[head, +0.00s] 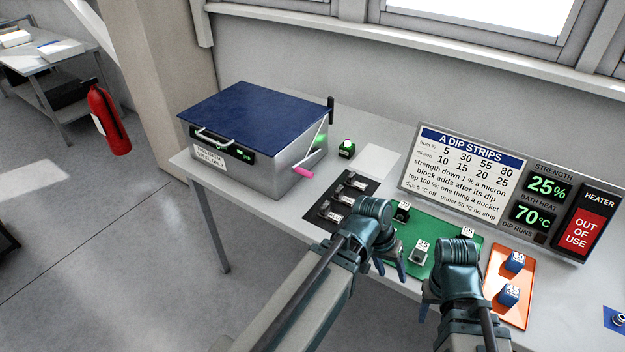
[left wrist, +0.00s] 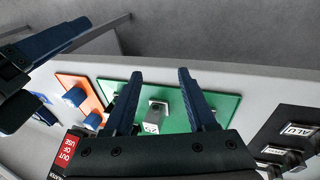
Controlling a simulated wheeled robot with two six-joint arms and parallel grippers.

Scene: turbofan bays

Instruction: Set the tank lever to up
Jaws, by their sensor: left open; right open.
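The tank (head: 255,140) is a metal box with a dark blue lid, at the left of the table. Its lever, with a pink grip (head: 303,172), is on the tank's right side, with the grip low near the table top. My left gripper (head: 390,270) is open over the green mat, to the right of the tank and away from the lever. In the left wrist view, a grey block (left wrist: 156,116) shows between its open fingers, not gripped. My right gripper (head: 428,312) is open near the table's front edge, its fingers partly hidden by its wrist.
A black mat (head: 338,190) with metal blocks lies right of the tank. The green mat (head: 440,225) and an orange tray (head: 523,262) with blue blocks lie farther right. A sign panel (head: 470,170) stands behind them. A small green-topped object (head: 347,149) stands beside the tank.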

